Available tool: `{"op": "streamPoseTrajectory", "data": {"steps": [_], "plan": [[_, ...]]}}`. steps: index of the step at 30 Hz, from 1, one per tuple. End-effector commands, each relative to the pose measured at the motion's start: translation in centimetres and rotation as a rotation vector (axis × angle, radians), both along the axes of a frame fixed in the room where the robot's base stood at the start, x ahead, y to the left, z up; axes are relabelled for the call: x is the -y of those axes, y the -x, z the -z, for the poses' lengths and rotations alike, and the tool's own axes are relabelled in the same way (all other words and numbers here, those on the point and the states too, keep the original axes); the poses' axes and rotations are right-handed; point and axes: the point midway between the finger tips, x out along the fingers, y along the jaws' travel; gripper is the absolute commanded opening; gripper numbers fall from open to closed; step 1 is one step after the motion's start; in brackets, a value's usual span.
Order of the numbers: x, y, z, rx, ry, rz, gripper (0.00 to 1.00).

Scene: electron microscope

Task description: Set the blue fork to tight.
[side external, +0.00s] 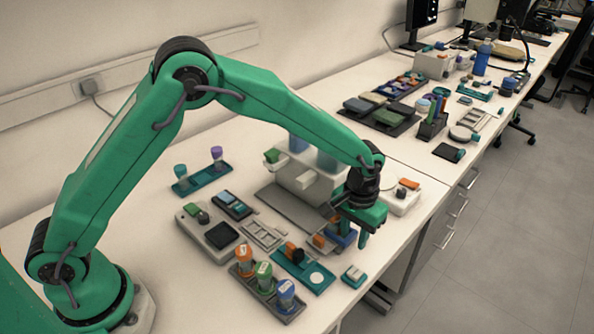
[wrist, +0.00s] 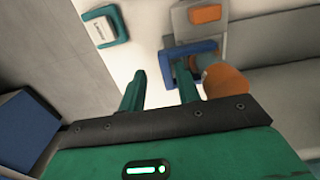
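The blue fork (wrist: 203,46) appears in the wrist view as a blue, open-sided frame beside an orange rounded part (wrist: 226,82). It also shows in the side view as a small blue piece (side external: 344,240) under my gripper. My gripper (wrist: 159,72) is open, its two green fingers apart with bare white bench between them. The right finger overlaps the fork's left part in the wrist view and hides some of it; I cannot tell whether they touch. The left finger is clear of the fork. A tight mark is not readable.
A grey plate with an orange label (wrist: 205,14) lies beyond the fork. A small teal-rimmed block (wrist: 105,26) lies on the bench, also in the side view (side external: 354,275). A teal tray (side external: 303,270) and a rack of capped vials (side external: 264,289) stand left of my gripper.

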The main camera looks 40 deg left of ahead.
Motion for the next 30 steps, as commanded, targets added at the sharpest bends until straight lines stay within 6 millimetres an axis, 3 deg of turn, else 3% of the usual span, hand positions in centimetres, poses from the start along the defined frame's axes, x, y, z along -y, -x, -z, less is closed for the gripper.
{"op": "streamPoseTrajectory", "data": {"steps": [3, 20, 30], "plan": [[1.1, 0.0, -0.2, 0.001, 0.001, 0.001, 0.33], [1.0, 0.0, -8.1, 0.003, 0.002, 0.000, 0.33], [-1.8, 1.0, -11.5, 0.044, 0.019, -0.002, 0.33]]}}
